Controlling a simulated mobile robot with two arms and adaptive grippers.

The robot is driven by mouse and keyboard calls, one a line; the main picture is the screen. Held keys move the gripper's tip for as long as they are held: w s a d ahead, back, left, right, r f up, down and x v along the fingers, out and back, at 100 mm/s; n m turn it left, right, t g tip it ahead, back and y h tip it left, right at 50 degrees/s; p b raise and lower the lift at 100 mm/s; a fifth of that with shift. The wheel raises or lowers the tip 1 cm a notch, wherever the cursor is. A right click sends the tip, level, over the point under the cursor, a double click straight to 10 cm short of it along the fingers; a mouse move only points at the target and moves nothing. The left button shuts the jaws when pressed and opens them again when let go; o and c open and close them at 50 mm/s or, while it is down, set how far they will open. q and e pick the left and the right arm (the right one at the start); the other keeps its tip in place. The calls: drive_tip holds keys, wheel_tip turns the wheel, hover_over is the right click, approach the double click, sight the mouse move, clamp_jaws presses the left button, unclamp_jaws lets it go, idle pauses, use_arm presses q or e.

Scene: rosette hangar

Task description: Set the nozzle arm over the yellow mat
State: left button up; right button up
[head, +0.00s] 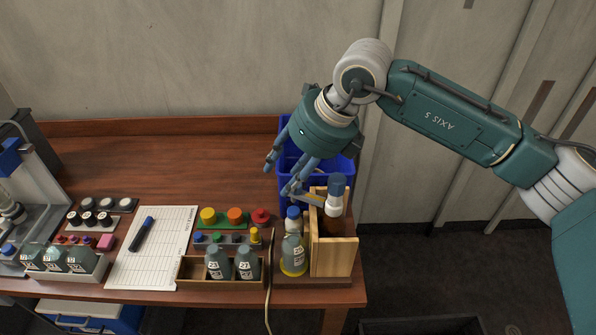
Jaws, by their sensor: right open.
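My right gripper (279,178) is open, fingers pointing down and left, over the right end of the bench near the blue bin. A small pale bar (310,200) lies just below its fingers, by the wooden holder; I cannot tell whether they touch. My left gripper is out of view.
The wooden bench (190,155) has clear room at the back. A blue bin (290,160), wooden holder (338,256) with a brown bottle (335,195), and clear bottle (293,250) crowd its right end. A clipboard sheet (150,262), pen (142,234) and several bottles line the front.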

drive_tip(key=h, duration=0.2)
approach(299, 187)
drive_tip(key=r, duration=0.1)
drive_tip(key=shift+m+t, duration=0.3)
drive_tip(key=shift+t, duration=0.1)
drive_tip(key=p+x, duration=0.5)
drive_tip(key=x, duration=0.4)
drive_tip(key=shift+s+a, duration=0.1)
drive_tip(key=shift+s, duration=0.05)
drive_tip(key=shift+a+f, duration=0.15)
drive_tip(key=shift+f, duration=0.3)
drive_tip(key=shift+c, duration=0.3)
drive_tip(key=shift+r, duration=0.15)
clamp_jaws()
